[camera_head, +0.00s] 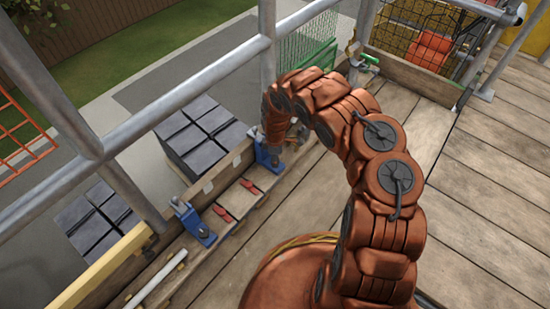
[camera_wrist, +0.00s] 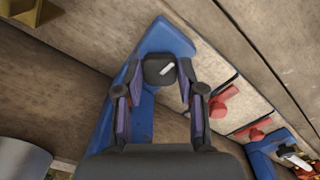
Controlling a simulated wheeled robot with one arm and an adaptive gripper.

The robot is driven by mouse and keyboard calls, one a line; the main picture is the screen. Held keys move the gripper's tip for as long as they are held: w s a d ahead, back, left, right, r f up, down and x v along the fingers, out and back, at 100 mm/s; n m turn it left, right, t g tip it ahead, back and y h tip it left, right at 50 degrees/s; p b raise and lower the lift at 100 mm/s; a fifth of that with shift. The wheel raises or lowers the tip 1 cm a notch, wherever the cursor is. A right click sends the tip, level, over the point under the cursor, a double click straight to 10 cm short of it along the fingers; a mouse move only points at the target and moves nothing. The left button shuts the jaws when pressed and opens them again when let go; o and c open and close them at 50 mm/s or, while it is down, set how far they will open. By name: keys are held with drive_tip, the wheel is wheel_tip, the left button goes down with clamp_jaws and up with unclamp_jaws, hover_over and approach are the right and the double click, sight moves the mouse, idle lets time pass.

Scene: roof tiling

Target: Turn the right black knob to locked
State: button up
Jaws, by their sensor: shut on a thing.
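The right black knob (camera_wrist: 158,69) sits on a blue bracket (camera_wrist: 165,40) in the wrist view. A short white mark on its top runs slightly diagonally. My gripper (camera_wrist: 160,80) is shut on the knob, with one finger on each side of it. In the head view the right blue bracket (camera_head: 266,158) stands at the end of my arm, and my arm hides the knob there. The other blue bracket (camera_head: 194,224) is nearer and to the left; part of it also shows at lower right in the wrist view (camera_wrist: 272,146).
Red pieces (camera_head: 223,214) lie on the plank between the brackets. Grey scaffold rails (camera_head: 180,95) run along the left side. Stacked dark tiles (camera_head: 205,130) stand beyond the edge board. The wooden deck (camera_head: 490,190) at right is clear.

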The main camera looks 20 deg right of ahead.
drive_tip(key=m+p, duration=0.1)
drive_tip(key=m, duration=0.3)
drive_tip(key=shift+p, duration=0.35)
drive_tip(key=m, duration=0.5)
drive_tip(key=shift+m, duration=0.3)
drive_tip(key=m, duration=1.4)
drive_tip(key=shift+m+p, duration=0.3)
drive_tip(key=m+p, duration=0.1)
drive_tip(key=m, duration=0.2)
drive_tip(key=shift+s+m, duration=0.1)
drive_tip(key=shift+m, duration=0.2)
drive_tip(key=m+p, duration=0.3)
drive_tip(key=m, duration=0.1)
drive_tip(key=shift+r, duration=0.15)
drive_tip(key=m+p, duration=0.2)
drive_tip(key=shift+m, duration=0.4)
drive_tip(key=shift+f+m+p, duration=0.2)
drive_tip(key=shift+m+p, duration=0.1)
drive_tip(key=shift+p, duration=0.1)
